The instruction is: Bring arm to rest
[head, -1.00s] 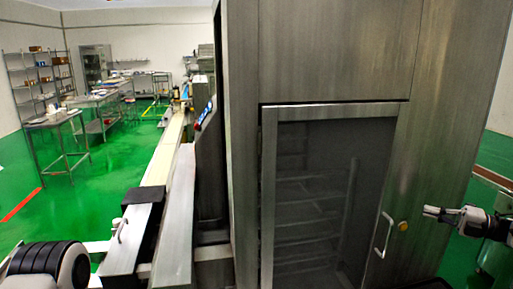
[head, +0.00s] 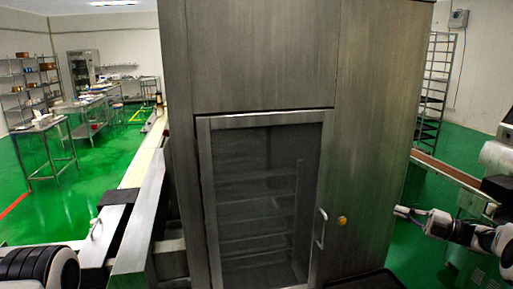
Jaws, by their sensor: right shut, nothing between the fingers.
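My right gripper (head: 408,212) comes in from the right edge in the head view. Its fingers are together with nothing between them. It is in front of the steel cabinet's right side, to the right of a yellow knob (head: 342,221), and apart from it in the picture. My left arm (head: 40,268) shows only as a dark ribbed and white part at the lower left corner. The left gripper itself is out of the frame.
The tall steel cabinet (head: 375,120) fills the middle, its glass door (head: 265,190) shut, with a handle (head: 321,228). A conveyor (head: 140,205) runs along its left. Steel tables (head: 45,130) stand far left. A rack (head: 436,90) stands behind right. Green floor is open at left.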

